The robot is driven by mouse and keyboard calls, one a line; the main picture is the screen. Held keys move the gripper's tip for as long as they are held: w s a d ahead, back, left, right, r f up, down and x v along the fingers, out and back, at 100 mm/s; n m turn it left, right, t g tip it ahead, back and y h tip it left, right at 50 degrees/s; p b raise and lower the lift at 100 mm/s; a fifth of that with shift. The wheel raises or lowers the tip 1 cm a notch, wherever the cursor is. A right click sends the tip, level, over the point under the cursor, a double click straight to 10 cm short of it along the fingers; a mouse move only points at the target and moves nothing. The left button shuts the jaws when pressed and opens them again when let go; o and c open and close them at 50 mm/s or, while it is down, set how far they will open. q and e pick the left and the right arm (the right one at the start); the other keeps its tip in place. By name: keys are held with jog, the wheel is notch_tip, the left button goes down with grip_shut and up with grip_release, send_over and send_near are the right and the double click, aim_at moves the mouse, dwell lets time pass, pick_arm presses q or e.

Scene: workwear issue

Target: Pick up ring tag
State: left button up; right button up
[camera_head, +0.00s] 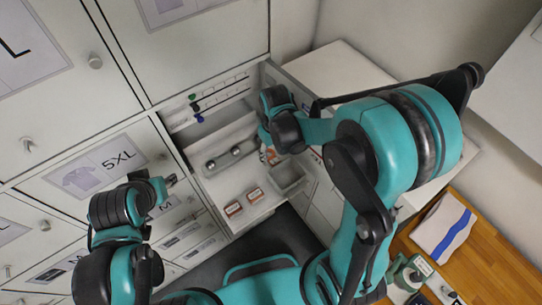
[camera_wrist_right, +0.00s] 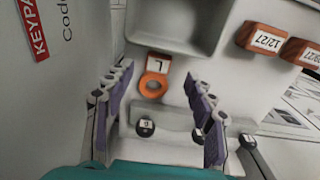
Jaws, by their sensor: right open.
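The ring tag (camera_wrist_right: 153,86) is an orange ring with a white plate marked "L". In the right wrist view it lies on a pale surface beside a grey bin, ahead of and between the spread fingers. My right gripper (camera_wrist_right: 156,76) is open, its purple-padded fingers on either side with nothing between them touching. In the head view the right gripper (camera_head: 266,143) reaches into the open drawer, and a bit of orange beside it is mostly hidden. My left gripper (camera_head: 164,187) is in front of the cabinet doors at left; its fingers are too small to read.
Two orange labelled blocks (camera_head: 233,209) lie in the open drawer (camera_head: 215,185), near a grey bin (camera_head: 288,176). Dark round knobs (camera_head: 235,150) stand behind them.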

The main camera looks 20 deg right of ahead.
aim_at(274, 160)
jog(key=f, duration=0.1)
jog(key=w+f, duration=0.1)
jog(key=f, duration=0.1)
jog(key=shift+d+f, duration=0.1)
jog(key=shift+f, duration=0.2)
jog(key=shift+s, duration=0.35)
jog(key=shift+w, duration=0.15)
jog(key=c, duration=0.9)
jog(key=shift+c, duration=0.2)
jog(key=shift+r, duration=0.1)
notch_tip(274, 160, up, 4)
jog(key=shift+r, duration=0.1)
jog(key=s+d+r, duration=0.1)
jog(key=s+r, duration=0.1)
jog(key=s, duration=0.1)
jog(key=s+d+r, duration=0.1)
jog(key=s+r, duration=0.1)
jog(key=s, duration=0.2)
jog(key=s+d+r, duration=0.1)
jog(key=s+r, duration=0.1)
jog(key=s, duration=0.2)
jog(key=shift+s+r+p, duration=0.15)
jog(key=shift+r+p, duration=0.15)
